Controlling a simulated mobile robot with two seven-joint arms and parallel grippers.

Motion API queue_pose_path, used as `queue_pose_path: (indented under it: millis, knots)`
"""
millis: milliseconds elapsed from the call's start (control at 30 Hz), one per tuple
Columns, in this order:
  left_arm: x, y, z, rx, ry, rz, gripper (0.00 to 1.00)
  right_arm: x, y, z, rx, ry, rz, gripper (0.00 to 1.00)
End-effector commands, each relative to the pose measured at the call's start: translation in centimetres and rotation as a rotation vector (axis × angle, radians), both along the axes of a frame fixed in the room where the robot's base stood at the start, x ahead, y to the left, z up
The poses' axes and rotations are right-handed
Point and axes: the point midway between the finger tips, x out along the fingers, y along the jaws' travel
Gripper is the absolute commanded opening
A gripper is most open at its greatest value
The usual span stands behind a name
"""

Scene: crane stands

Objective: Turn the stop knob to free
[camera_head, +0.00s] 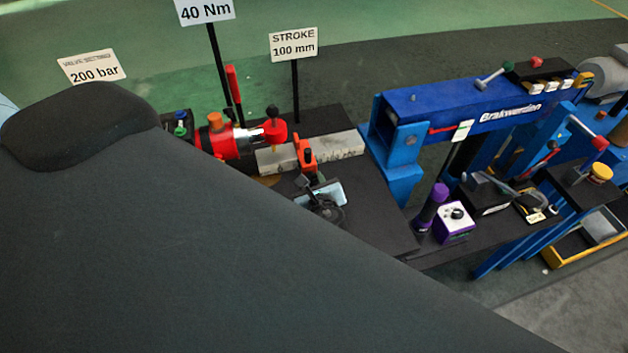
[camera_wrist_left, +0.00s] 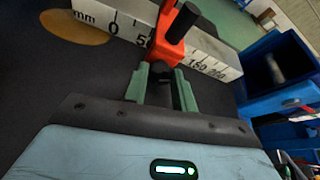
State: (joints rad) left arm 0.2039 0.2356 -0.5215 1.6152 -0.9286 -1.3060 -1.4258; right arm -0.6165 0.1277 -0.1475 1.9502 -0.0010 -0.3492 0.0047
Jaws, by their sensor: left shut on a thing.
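The orange stop (camera_head: 304,152) sits on the white stroke scale (camera_head: 345,146). In the left wrist view the stop (camera_wrist_left: 168,42) carries a black upright post (camera_wrist_left: 183,22), and the scale (camera_wrist_left: 210,65) shows printed marks. A small black stop knob (camera_wrist_left: 160,72) faces my left gripper at the stop's near side. My left gripper (camera_wrist_left: 161,88) has its two green fingers closed on this knob, one on each side. In the head view my left gripper (camera_head: 308,180) is just in front of the stop. The knob's marking cannot be read. My right gripper is out of view.
A red tool with a silver neck (camera_head: 225,138) stands left of the stop. Signs on posts, one reading STROKE 100 mm (camera_head: 294,44), rise behind. A blue press frame (camera_head: 470,108) and a purple box (camera_head: 454,224) stand right. My arm hides the lower left.

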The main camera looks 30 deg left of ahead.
Motion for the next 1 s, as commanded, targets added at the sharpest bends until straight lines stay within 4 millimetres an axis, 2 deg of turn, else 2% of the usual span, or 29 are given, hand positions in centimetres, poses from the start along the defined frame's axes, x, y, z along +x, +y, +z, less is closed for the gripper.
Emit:
queue_pose_path:
  millis: [300, 833, 867, 1000]
  knots:
    - [-0.14, 0.04, -0.10, -0.087, -0.099, -0.001, 0.04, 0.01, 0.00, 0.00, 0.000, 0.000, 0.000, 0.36]
    - [-0.15, 0.04, -0.12, -0.103, -0.119, 0.000, 0.04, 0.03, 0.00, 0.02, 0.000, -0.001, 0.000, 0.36]
    - [-0.15, 0.04, -0.12, -0.103, -0.119, 0.000, 0.29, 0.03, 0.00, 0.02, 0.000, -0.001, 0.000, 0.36]
    - [-0.14, 0.05, -0.11, -0.103, -0.119, 0.000, 0.47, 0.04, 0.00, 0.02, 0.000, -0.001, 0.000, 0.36]
